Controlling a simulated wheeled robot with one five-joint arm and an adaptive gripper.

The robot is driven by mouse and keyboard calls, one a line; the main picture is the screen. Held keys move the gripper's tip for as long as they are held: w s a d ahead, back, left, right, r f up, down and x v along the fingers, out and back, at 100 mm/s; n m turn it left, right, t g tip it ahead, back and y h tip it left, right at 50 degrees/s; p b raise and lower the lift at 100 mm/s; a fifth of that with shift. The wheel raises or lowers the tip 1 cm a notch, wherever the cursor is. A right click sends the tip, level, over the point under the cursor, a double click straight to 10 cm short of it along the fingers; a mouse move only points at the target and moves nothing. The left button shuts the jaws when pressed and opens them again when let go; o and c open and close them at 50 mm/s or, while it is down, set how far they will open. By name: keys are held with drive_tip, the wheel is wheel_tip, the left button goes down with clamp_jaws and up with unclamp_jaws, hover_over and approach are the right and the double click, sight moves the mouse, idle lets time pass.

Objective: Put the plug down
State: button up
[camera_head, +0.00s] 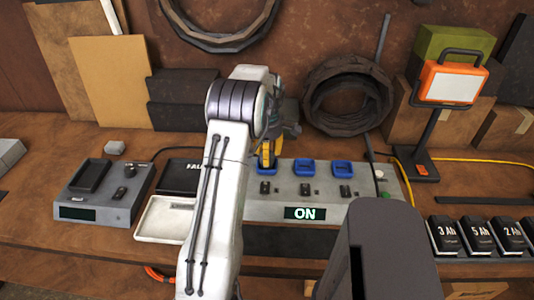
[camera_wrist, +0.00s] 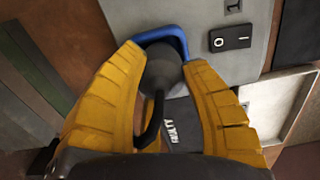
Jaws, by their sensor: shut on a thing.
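My gripper (camera_wrist: 165,62) is shut on a dark grey plug (camera_wrist: 162,72), with its yellow fingers on either side. A black cable (camera_wrist: 154,122) hangs from the plug. In the wrist view the plug overlaps a blue socket rim (camera_wrist: 165,37) on the grey power panel (camera_wrist: 215,30); I cannot tell whether it is inside or just above it. In the head view my gripper (camera_head: 268,158) is over the left end of the socket row, hiding the plug and most of that socket. The panel's display (camera_head: 304,213) reads "ON".
Two more blue sockets (camera_head: 304,167) (camera_head: 342,168) look empty. A black card reading "FAU…" (camera_head: 182,177) stands behind a white tray (camera_head: 160,222). A grey device (camera_head: 92,208) is at left. Battery packs (camera_head: 476,235) and an orange lamp (camera_head: 450,83) are at right.

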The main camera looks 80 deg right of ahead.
drive_tip(key=shift+f, duration=0.35)
drive_tip(key=o, duration=1.2)
drive_tip(key=shift+c, duration=0.2)
drive_tip(key=shift+r, duration=0.1)
